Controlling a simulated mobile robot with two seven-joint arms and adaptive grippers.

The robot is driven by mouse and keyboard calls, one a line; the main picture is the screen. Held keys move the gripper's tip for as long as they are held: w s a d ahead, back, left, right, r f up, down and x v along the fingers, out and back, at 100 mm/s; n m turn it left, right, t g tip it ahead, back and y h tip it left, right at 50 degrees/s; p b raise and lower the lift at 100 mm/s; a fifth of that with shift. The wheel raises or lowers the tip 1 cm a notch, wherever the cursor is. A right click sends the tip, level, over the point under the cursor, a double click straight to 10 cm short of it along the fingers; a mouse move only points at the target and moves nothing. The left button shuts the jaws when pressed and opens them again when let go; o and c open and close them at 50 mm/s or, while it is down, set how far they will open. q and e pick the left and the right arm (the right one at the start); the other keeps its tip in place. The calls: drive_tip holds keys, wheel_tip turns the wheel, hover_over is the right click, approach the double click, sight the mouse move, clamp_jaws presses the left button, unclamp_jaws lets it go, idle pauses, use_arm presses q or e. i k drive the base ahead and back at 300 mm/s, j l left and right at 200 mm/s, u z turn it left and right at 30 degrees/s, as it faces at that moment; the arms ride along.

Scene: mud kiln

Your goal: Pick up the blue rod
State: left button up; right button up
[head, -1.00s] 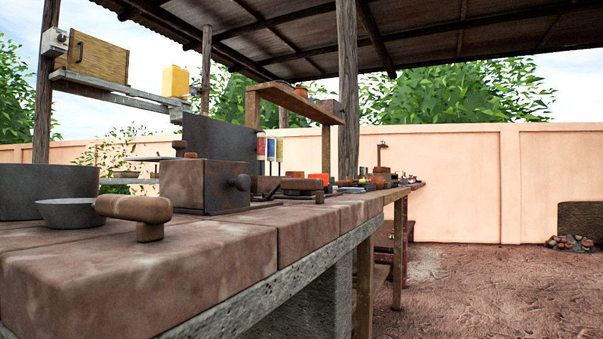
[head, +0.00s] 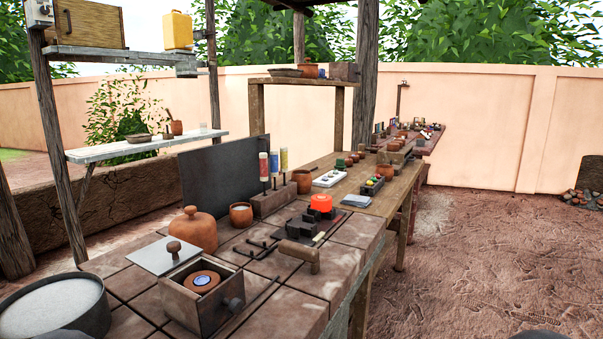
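The blue rod (head: 284,159) stands upright at the right end of a row of three rods, with a blue upper part and a thin dark lower part. A yellow rod (head: 273,162) and a red rod (head: 263,165) stand beside it. All three stand at a brown block (head: 272,203) on the tiled bench, in front of a dark upright panel (head: 222,178). Neither of my grippers shows. Only dark rounded parts, probably of my arms, show at the bottom edge, left and right.
The tiled bench (head: 305,283) holds an open box (head: 205,313), a domed clay pot (head: 193,230), a grey round basin (head: 55,308), an orange-red item (head: 321,202) and dark tools. A wooden table (head: 385,204) continues behind. Bare ground (head: 470,250) is clear at right.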

sight(274, 153)
drive_tip(key=i+l, duration=0.2)
drive_tip(key=l, duration=0.2)
drive_tip(key=i+l+u, duration=0.15)
drive_tip(key=l, duration=0.25)
drive_tip(key=i+l, duration=0.2)
drive_tip(key=l, duration=0.2)
drive_tip(key=i+l+u, duration=0.1)
drive_tip(key=l, duration=0.35)
drive_tip(key=i+l, duration=0.2)
drive_tip(key=l, duration=0.25)
drive_tip(key=i+l+u, duration=0.15)
drive_tip(key=l, duration=0.25)
drive_tip(key=i+l, duration=0.15)
drive_tip(key=l, duration=0.3)
drive_tip(key=i+l+u, duration=0.1)
drive_tip(key=l, duration=0.35)
